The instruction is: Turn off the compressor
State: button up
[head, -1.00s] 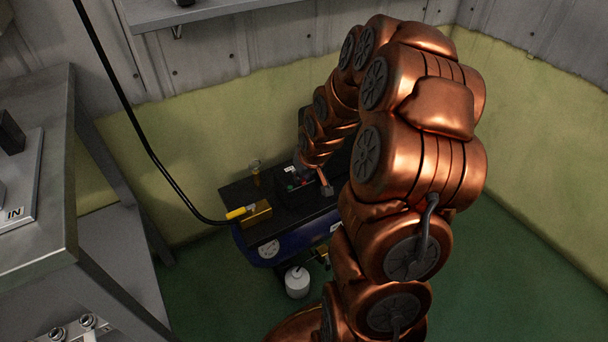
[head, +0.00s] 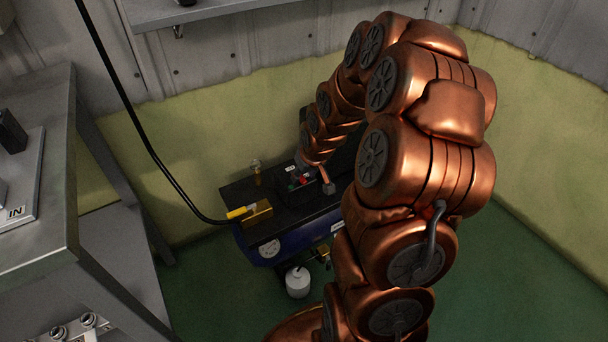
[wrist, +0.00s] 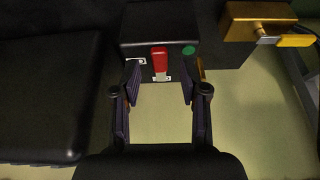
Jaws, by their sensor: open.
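The compressor (head: 285,242) stands on the floor by the wall, with a blue tank, a dark top and a round gauge. A dark control box (wrist: 135,36) on it carries a red switch (wrist: 159,60) and a green round button (wrist: 189,50). Red and green also show small in the head view, partly hidden by my arm. My gripper (wrist: 160,82) is open and empty in the wrist view. Its fingers point at the box, one on each side of the red switch in the picture. I cannot tell whether they touch the box.
A brass block (head: 257,214) with a yellow handle (head: 240,212) sits left of the control box, with a black hose rising from it. A grey metal bench (head: 40,230) stands at the left. A white bottle (head: 297,282) is below the tank. Green floor is open at the right.

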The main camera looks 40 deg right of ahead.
jog(key=v, duration=1)
jog(key=shift+s+r, duration=0.2)
jog(key=shift+r, duration=0.15)
jog(key=s+a+r+g+p, duration=0.2)
jog(key=s+a+r+p, duration=0.4)
jog(key=r+p, duration=0.5)
jog(key=s+a+r+g+p, duration=0.2)
jog(key=s+a+r+p, duration=0.5)
jog(key=s+r+p, duration=0.4)
jog(key=s+a+r+n+g+p, duration=0.1)
jog(key=s+a+r+g+p, duration=0.1)
jog(key=s+a+r+p, duration=0.4)
notch_tip(320, 180, up, 9)
jog(key=s+p, duration=0.2)
jog(key=p, duration=0.3)
jog(key=shift+s+a, duration=0.2)
jog(key=shift+a, duration=0.2)
